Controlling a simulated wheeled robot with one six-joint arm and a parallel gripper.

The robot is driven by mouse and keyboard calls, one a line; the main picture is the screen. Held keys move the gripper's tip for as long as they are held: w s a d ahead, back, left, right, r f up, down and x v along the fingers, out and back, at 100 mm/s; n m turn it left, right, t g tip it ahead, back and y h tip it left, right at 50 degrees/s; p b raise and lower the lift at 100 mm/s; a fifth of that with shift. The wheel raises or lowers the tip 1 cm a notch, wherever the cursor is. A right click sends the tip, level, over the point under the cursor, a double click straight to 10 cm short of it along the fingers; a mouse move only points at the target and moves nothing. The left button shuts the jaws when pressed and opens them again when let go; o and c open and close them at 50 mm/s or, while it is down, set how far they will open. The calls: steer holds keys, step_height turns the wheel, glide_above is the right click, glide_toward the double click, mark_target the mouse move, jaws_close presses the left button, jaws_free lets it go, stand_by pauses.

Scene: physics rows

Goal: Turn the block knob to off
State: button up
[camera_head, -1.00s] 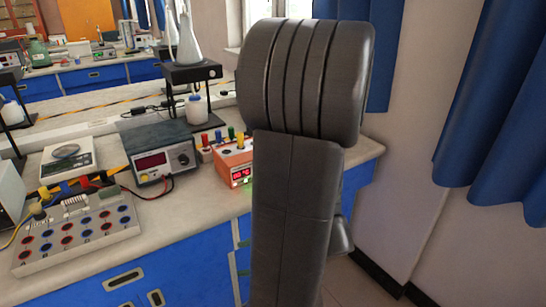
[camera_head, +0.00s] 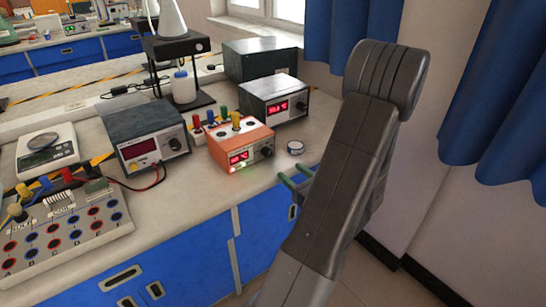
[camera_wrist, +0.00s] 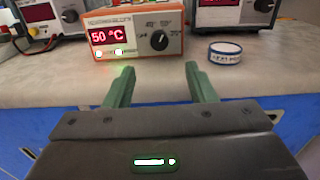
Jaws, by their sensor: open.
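The orange block heater (camera_head: 240,147) stands on the bench in the head view, with colored caps on top and a lit red display. In the wrist view the heater (camera_wrist: 135,20) reads 50 °C. Its black knob (camera_wrist: 159,40) is at the right of the front panel, with a light pointer line tilted up to the right. Small dial markings are too blurred to read fully. The knob also shows in the head view (camera_head: 267,151). My gripper (camera_wrist: 158,72) has its green fingers apart and empty, in front of and below the knob, not touching it.
A round labelled tin or tape roll (camera_wrist: 225,52) sits right of the heater. A black power supply (camera_head: 274,98) stands behind right, and a dark meter (camera_head: 150,138) with leads at left. The bench front edge lies below my fingers.

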mark_target(269, 154)
steer(key=x, duration=1)
steer(key=c, duration=1)
steer(key=shift+o, duration=0.2)
